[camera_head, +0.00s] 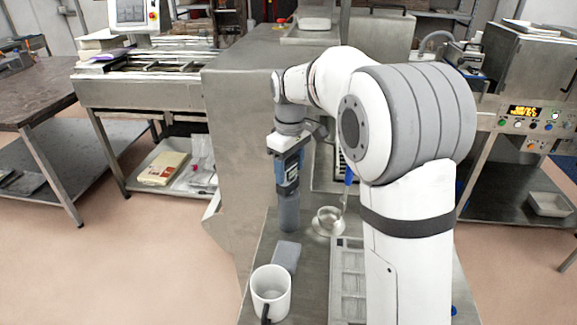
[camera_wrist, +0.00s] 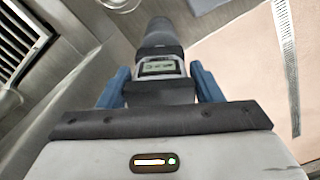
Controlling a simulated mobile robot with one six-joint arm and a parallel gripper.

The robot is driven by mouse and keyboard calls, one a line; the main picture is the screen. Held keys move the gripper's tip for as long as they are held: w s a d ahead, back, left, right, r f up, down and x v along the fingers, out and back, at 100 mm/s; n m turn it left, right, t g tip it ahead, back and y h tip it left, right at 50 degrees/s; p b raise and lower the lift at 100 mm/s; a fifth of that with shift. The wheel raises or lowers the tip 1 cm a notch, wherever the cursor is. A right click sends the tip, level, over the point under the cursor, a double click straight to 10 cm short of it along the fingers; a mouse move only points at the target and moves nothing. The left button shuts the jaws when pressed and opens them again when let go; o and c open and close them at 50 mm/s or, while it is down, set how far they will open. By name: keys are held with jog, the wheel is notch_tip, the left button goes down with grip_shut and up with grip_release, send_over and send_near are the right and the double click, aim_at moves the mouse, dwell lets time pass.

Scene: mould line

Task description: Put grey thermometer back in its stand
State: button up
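The grey thermometer (camera_wrist: 160,68) has a small display and a dark collar, and shows between the blue fingers of my gripper (camera_wrist: 160,82) in the wrist view. The fingers appear closed against its sides. In the head view my gripper (camera_head: 289,172) points down over the steel bench. A dark grey cylindrical lower part (camera_head: 289,213) of the thermometer hangs beneath the fingers, roughly upright. I cannot tell whether its bottom touches anything. A grey block (camera_head: 286,256) sits on the bench just nearer than it; it may be the stand, but I see no clear opening.
A white mug (camera_head: 270,284) stands in front of the grey block. A steel ladle (camera_head: 328,222) with a blue handle is right of the thermometer. A compartmented metal tray (camera_head: 349,275) lies beside my arm. A steel machine housing (camera_head: 236,145) rises behind and left.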

jog(key=o, duration=0.4)
jog(key=shift+r, duration=0.1)
notch_tip(320, 180, up, 8)
jog(key=shift+f, duration=0.25)
jog(key=shift+r, duration=0.1)
jog(key=shift+s+d, duration=0.15)
jog(key=s+d+f+m+t, duration=0.1)
jog(key=s+d+f+m, duration=0.2)
jog(key=s, duration=0.6)
jog(key=s+d+f+m+t, duration=0.1)
jog(key=s+d+f+m, duration=0.2)
jog(key=s, duration=0.6)
jog(key=s+d+f+m+t, duration=0.1)
jog(key=s+d+f+m, duration=0.1)
jog(key=s+d, duration=0.3)
jog(key=shift+s+f+m, duration=0.2)
jog(key=shift+s+m, duration=0.25)
jog(key=shift+s, duration=0.65)
jog(key=shift+s+f+m, duration=0.2)
jog(key=shift+s+m, duration=0.25)
jog(key=shift+s, duration=0.6)
